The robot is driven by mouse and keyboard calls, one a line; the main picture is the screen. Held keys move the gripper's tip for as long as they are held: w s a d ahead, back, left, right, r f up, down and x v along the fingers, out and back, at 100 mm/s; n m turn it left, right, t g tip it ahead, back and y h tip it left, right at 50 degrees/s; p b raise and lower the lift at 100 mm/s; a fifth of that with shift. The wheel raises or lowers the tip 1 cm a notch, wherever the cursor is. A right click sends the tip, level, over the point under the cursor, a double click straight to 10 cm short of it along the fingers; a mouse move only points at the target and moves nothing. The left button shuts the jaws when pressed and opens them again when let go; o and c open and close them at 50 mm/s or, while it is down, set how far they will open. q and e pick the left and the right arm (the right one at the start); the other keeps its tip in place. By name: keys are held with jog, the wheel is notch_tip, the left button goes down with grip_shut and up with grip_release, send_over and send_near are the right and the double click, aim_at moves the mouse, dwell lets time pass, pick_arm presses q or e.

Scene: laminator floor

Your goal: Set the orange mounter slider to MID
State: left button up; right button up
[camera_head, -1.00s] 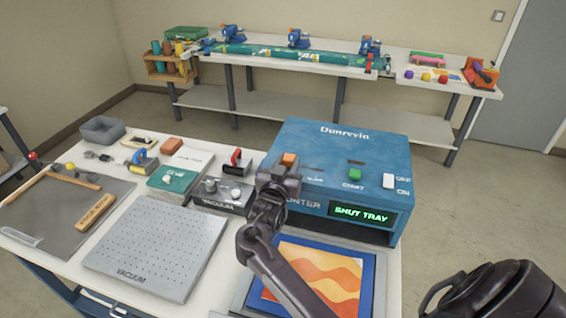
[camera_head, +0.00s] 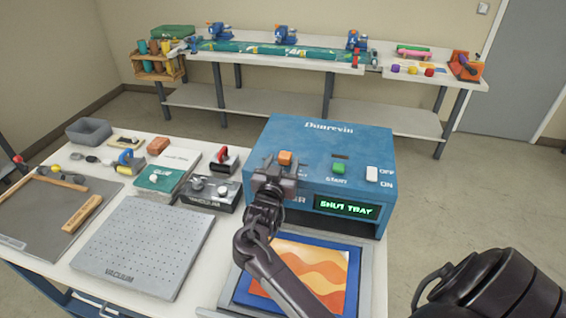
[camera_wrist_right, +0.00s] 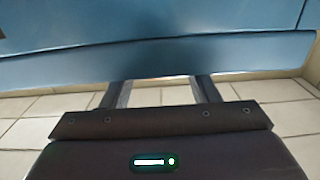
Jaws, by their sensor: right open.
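The blue mounter (camera_head: 300,135) stands at the right of the bench, with the orange slider (camera_head: 285,158) on its top toward the left. My right gripper (camera_head: 281,168) is open at the slider, just in front of it in the head view. Its jaws hide the slider's lower part and the track, so the label under it is not readable and contact is unclear. In the right wrist view the mounter's blue edge (camera_wrist_right: 160,62) fills the space ahead of the gripper and hides the fingertips. My left gripper is not in view.
A green START button (camera_head: 339,168) and white OFF/ON switch (camera_head: 372,173) sit right of the slider. The display (camera_head: 346,207) reads SHUT TRAY. An orange-patterned print (camera_head: 325,262) lies in front. A perforated vacuum plate (camera_head: 145,245) and clamp-handled blocks are to the left.

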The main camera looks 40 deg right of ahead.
jog(key=b+v, duration=0.2)
jog(key=v, duration=0.5)
jog(key=shift+d, duration=0.1)
